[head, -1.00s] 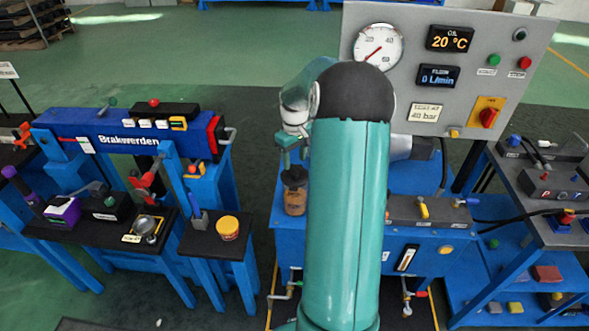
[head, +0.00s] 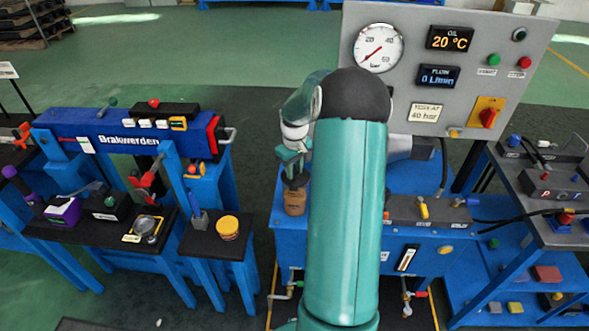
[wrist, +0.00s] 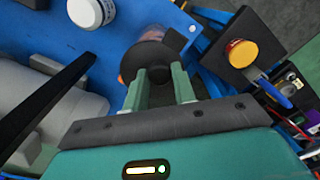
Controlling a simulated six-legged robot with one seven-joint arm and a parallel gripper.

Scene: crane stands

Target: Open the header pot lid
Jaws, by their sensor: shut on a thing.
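The header pot (head: 295,203) is a small amber-brown jar at the left edge of the blue bench. It also shows in the wrist view (wrist: 152,33), mostly under its dark lid (wrist: 146,58). The dark lid (head: 294,181) appears to sit on the pot's top, and I cannot tell whether it is loose. My gripper (head: 293,167) is directly above the pot, pointing down. In the wrist view, the green fingers of my gripper (wrist: 160,75) are shut on the dark lid. The fingers hide part of the lid.
A jar with a yellow top (head: 228,226) stands on a small black table to the left. A grey gauge panel (head: 423,100) rises behind the bench. A valve block (head: 425,210) lies on the bench to the right. A white round cap (wrist: 86,12) shows in the wrist view.

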